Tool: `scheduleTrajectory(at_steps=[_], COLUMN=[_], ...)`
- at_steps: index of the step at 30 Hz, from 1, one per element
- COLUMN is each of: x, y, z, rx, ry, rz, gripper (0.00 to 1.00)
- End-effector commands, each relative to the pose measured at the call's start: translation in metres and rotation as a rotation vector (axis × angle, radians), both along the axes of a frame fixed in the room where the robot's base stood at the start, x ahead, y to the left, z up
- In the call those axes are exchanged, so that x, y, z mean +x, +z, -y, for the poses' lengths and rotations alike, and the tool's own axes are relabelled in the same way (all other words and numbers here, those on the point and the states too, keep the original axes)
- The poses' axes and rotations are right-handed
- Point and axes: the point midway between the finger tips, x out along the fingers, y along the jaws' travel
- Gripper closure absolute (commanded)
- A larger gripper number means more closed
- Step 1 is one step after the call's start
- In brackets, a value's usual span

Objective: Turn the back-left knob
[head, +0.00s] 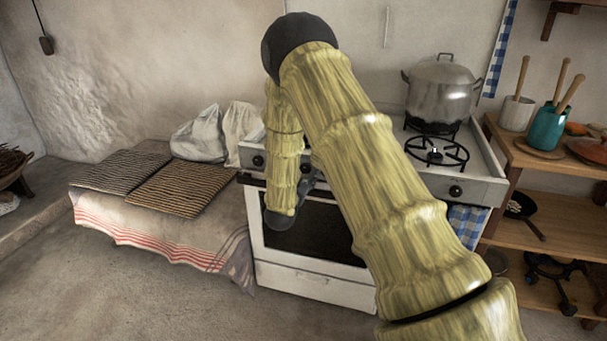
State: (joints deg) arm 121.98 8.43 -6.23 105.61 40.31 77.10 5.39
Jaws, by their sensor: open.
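The white stove (318,278) stands against the wall with its control panel facing front. A black knob (258,161) shows at the panel's left end, a second knob (305,168) just right of my forearm, and a third knob (455,191) near the right end. The middle of the panel is hidden behind my arm, and I cannot tell which knob serves the back-left burner. My gripper (308,184) shows only in part, dark, in front of the stove just below the second knob. It is open; its fingertips are mostly hidden, and contact with a knob cannot be made out.
A lidded metal pot (440,90) stands on a back right burner, with an empty burner grate (436,151) in front. A cloth-covered bench (150,228) with dark mats adjoins the stove's left. A wooden shelf (540,161) stands at right. The floor in front is clear.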

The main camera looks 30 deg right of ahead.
Motion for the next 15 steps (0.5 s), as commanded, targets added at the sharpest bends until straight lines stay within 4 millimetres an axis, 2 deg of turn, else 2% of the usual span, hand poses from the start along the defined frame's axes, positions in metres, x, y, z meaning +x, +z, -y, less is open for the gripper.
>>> scheduleTrajectory(at_steps=[9,15], x=[0.0012,0.0011], y=[0.0001,0.0002], z=[0.0012,0.0012], rx=[0.000,0.000], ry=[0.000,0.000], rz=[0.000,0.000], gripper=[0.46,0.82])
